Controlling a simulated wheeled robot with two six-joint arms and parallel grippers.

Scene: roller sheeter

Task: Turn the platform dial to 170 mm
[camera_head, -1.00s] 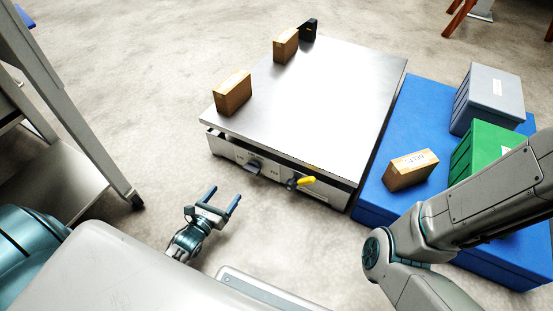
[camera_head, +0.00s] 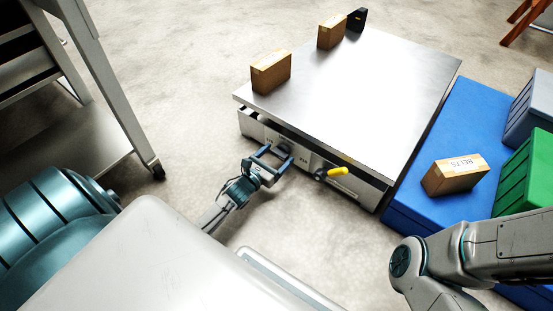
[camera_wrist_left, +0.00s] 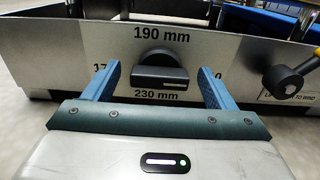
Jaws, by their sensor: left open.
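The platform dial is a black knob (camera_wrist_left: 160,72) on the front panel of the steel machine (camera_head: 360,75). In the left wrist view, "190 mm" is printed above the knob and "230 mm" below it. Labels at its left and right are partly hidden by my fingers; the left one begins "17". A pale mark shows on the knob's bar, which lies roughly level. My left gripper (camera_head: 272,157) is open, its two blue fingers at either side of the knob; it also shows in the left wrist view (camera_wrist_left: 160,88). I cannot tell whether they touch it. My right gripper is out of view.
A yellow-handled lever (camera_head: 332,173) sticks out right of the dial. A blue base (camera_head: 450,125) at right carries a "BELTS" box (camera_head: 455,176) and bins.

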